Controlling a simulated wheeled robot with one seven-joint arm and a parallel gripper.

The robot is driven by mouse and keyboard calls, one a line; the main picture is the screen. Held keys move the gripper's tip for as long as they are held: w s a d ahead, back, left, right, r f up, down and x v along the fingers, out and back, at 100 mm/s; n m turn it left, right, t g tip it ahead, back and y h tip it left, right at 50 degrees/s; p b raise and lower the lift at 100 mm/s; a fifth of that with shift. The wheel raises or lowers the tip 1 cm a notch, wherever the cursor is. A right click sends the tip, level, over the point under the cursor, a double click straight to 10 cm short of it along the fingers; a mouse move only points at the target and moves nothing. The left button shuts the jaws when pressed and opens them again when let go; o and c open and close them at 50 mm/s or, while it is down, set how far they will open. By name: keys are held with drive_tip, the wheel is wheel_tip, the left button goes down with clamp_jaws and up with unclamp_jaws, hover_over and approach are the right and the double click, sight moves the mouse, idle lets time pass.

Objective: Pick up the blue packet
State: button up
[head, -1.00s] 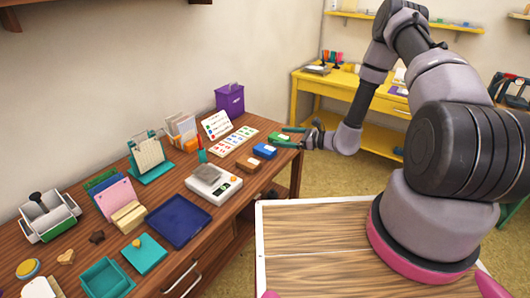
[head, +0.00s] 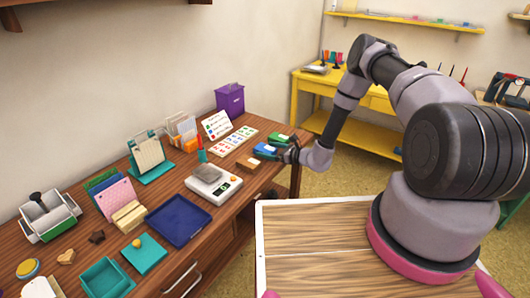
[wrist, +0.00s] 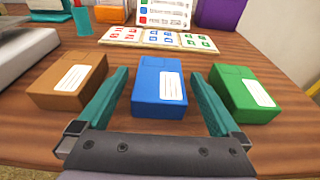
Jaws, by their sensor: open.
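The blue packet (wrist: 159,87), a small box with a white label, lies on the wooden table in the middle of the wrist view. In the head view the blue packet (head: 265,151) shows near the table's right end, partly hidden by my gripper. My gripper (wrist: 160,95) is open, its teal fingers on either side of the blue packet, with a gap visible on both sides. In the head view my gripper (head: 272,152) is low at the packet.
A brown packet (wrist: 70,82) lies just left of the left finger and a green packet (wrist: 244,92) just right of the right finger. A card with coloured squares (wrist: 158,38) lies behind. A scale (head: 214,184) stands to the left in the head view.

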drive_tip(key=shift+x, duration=1)
drive_tip(key=shift+c, duration=0.3)
drive_tip(key=c, duration=1.3)
drive_tip(key=shift+r, duration=0.15)
